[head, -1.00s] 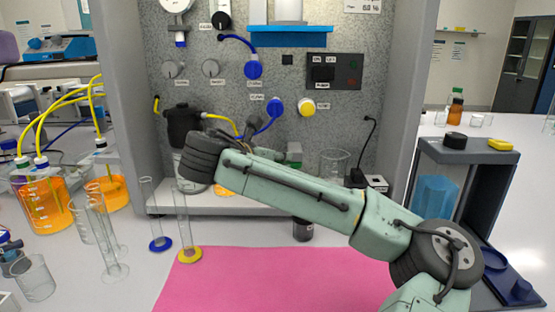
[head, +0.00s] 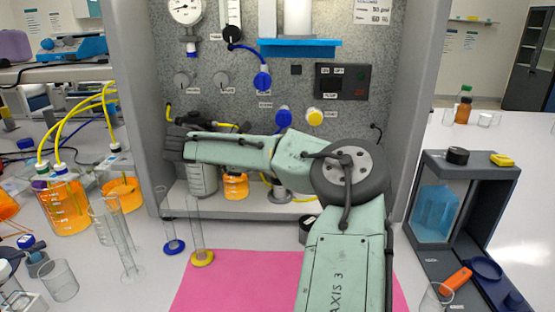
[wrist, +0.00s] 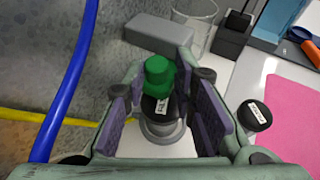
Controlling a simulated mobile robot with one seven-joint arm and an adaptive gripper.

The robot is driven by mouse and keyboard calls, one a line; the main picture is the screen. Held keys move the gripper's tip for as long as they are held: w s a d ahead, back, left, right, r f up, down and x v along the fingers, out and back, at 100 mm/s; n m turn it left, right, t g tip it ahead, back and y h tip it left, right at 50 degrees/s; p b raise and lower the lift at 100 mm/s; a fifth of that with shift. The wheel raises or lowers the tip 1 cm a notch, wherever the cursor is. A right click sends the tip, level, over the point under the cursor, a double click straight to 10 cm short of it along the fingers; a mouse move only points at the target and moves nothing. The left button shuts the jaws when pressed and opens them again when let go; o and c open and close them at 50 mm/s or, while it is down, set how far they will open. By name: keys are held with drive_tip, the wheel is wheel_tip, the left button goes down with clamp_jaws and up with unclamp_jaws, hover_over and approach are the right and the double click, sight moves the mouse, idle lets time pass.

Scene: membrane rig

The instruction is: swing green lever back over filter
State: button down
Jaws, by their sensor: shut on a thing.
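The green lever (wrist: 158,76) shows in the wrist view as a green knob between the purple pads of my gripper (wrist: 163,108). My gripper is shut on it. Just below the knob is a black part with a white label (wrist: 160,106), above a round grey base (wrist: 160,130), which I take for the filter holder. The fingers hide parts of its sides, so I cannot tell how the lever lies over the filter. In the head view my forearm hides the gripper and the lever; a grey base (head: 281,192) shows beneath it.
A blue tube (wrist: 72,75) and a yellow tube (wrist: 40,118) run close on the left. A grey block (wrist: 160,33) and a glass beaker (wrist: 197,22) stand behind. A black-lidded jar (wrist: 254,115) stands to the right.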

idle(0.3)
drive_tip(key=c, duration=1.4)
unclamp_jaws()
drive_tip(key=shift+c, duration=0.2)
